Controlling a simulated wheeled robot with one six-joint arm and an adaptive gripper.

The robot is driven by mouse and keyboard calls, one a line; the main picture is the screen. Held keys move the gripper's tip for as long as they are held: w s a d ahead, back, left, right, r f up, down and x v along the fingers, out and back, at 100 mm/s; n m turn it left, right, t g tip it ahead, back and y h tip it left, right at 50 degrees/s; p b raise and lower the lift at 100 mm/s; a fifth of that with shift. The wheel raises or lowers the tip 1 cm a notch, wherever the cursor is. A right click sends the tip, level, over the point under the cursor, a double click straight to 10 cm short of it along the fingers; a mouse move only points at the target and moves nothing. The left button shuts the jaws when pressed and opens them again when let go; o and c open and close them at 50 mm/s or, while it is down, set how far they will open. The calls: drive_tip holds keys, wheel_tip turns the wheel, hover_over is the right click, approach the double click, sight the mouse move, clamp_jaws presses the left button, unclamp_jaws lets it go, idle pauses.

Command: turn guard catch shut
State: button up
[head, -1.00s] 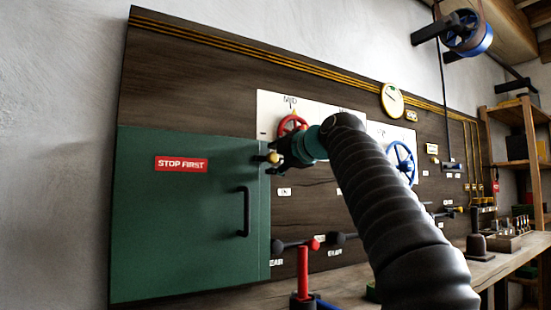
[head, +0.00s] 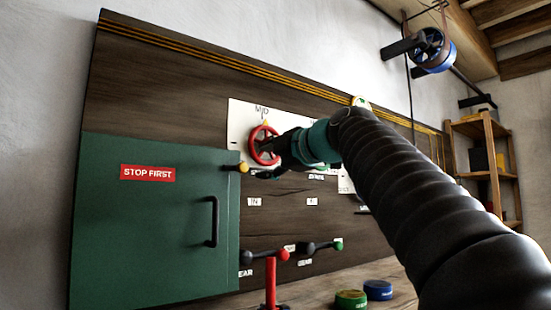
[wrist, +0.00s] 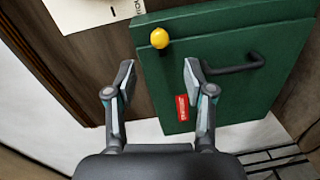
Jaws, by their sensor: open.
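The guard is a green door (head: 150,235) with a red "STOP FIRST" label (head: 148,173); it lies closed against the dark board. Its catch has a yellow knob (head: 243,167) at the door's upper right edge, with a short dark part beside it. In the wrist view the knob (wrist: 159,38) appears beyond and between my fingertips, near the door's corner. My gripper (head: 272,160) is just right of the knob in the head view. In the wrist view my gripper (wrist: 159,70) is open and empty, apart from the knob. The catch's pivot is unclear.
A red handwheel (head: 264,146) sits on the white plate behind my gripper. A black door handle (head: 213,222) sticks out below left. A red post (head: 270,283) and dark levers stand below. Green (head: 350,299) and blue (head: 378,290) round pieces lie on the bench.

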drive_tip(key=shift+v, duration=1.4)
drive_tip(key=shift+f, duration=0.1)
drive_tip(key=s+d+f+m+g+h+p, duration=0.1)
drive_tip(key=s+d+f+m+g+h, duration=0.2)
drive_tip(key=f, duration=1.4)
drive_tip(key=s+d+f+m+g+h+p, duration=0.1)
drive_tip(key=s+d+f+m, duration=0.4)
drive_tip(key=s+f+m, duration=0.7)
drive_tip(key=s+d+f+m+g+h+p, duration=0.2)
drive_tip(key=s+f+m, duration=0.6)
drive_tip(key=f, duration=1.4)
drive_tip(key=s+d+g+h, duration=0.2)
drive_tip(key=s+h, duration=0.1)
drive_tip(key=s, duration=0.1)
drive_tip(key=shift+g+h, duration=0.3)
drive_tip(key=shift+s+d+f, duration=0.1)
